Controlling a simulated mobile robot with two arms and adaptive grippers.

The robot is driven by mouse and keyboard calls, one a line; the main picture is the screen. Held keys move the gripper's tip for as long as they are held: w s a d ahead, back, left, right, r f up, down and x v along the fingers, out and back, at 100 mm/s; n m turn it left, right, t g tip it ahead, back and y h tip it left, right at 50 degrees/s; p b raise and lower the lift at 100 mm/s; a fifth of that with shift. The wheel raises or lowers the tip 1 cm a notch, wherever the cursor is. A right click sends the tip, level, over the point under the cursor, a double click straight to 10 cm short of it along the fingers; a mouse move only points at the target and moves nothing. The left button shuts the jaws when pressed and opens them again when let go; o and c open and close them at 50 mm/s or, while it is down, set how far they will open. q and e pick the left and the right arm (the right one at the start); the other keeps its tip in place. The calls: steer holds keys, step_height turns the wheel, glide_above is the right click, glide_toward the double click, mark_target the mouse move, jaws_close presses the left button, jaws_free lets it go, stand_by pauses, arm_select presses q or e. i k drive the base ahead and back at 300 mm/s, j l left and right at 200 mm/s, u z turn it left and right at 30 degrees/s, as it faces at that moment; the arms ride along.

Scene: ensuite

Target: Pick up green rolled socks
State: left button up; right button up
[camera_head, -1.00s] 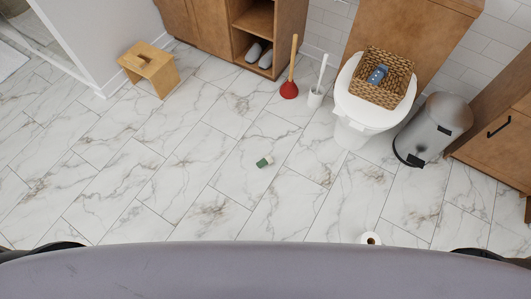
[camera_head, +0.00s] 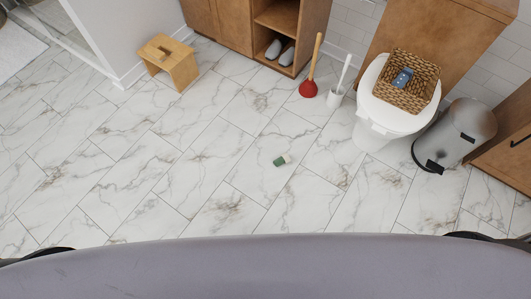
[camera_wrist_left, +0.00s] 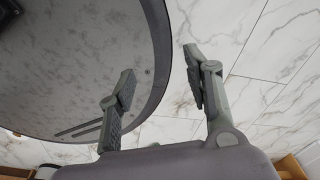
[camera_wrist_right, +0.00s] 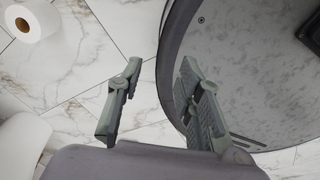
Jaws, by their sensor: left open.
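The green rolled socks (camera_head: 281,160), a small dark green bundle with a pale end, lie on the marble floor tiles near the middle of the head view. They are apart from everything else. My left gripper (camera_wrist_left: 158,72) shows in the left wrist view with its fingers spread and nothing between them. My right gripper (camera_wrist_right: 160,68) shows in the right wrist view, also with fingers apart and empty. Both grippers are beside my round base, away from the socks. Neither gripper's fingers show in the head view.
Tile floor around the socks is clear. Behind them stand a wooden stool (camera_head: 170,61), a red plunger (camera_head: 308,88), a toilet brush (camera_head: 336,98), the toilet (camera_head: 374,114) with a basket (camera_head: 428,76), and a bin (camera_head: 456,132). A toilet roll (camera_wrist_right: 32,20) lies near my right gripper.

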mark_target(284, 158)
steer(key=i+j+u, duration=0.35)
steer(key=i+u, duration=0.25)
steer(key=u, duration=0.15)
steer(key=i+j+u, duration=0.1)
steer(key=i+u, duration=0.25)
